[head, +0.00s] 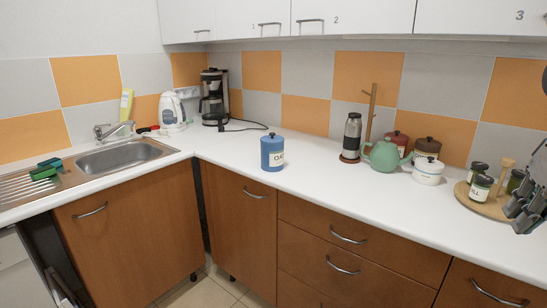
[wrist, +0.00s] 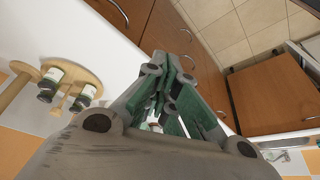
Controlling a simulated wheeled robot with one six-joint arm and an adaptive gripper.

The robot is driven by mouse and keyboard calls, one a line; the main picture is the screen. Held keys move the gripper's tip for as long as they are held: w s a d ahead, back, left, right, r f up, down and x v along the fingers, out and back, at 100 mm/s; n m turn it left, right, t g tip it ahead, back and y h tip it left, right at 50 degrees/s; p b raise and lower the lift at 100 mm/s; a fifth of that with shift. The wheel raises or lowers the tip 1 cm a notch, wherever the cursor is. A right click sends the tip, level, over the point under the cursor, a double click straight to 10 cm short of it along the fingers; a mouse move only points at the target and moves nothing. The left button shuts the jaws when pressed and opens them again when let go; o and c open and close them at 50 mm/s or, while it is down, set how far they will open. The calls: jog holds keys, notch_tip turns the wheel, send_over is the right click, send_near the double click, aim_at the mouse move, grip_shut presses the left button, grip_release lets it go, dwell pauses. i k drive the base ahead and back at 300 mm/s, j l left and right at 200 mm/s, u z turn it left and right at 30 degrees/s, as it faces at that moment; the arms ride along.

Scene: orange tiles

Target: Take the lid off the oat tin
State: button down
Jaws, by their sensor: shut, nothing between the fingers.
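The oat tin (head: 272,155) is a blue cylinder with a pale label, standing upright on the white counter near the inner corner. Its lid (head: 271,137) is on, with a small dark knob on top. My gripper (head: 521,218) is at the right edge of the head view, partly cut off, over the counter's right end and far from the tin. In the wrist view my gripper (wrist: 172,62) has its fingers together with nothing between them. The tin is not in the wrist view.
A green teapot (head: 385,155), a white pot (head: 428,171) and a French press (head: 351,138) stand right of the tin. A round wooden tray (head: 466,196) with jars is near my gripper. A coffee maker (head: 214,97) stands behind left. Counter around the tin is clear.

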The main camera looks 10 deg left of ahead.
aim_at(272, 139)
jog(key=i+j+u, duration=0.4)
jog(key=i, duration=0.15)
jog(key=i+u, duration=0.4)
jog(key=i, duration=0.15)
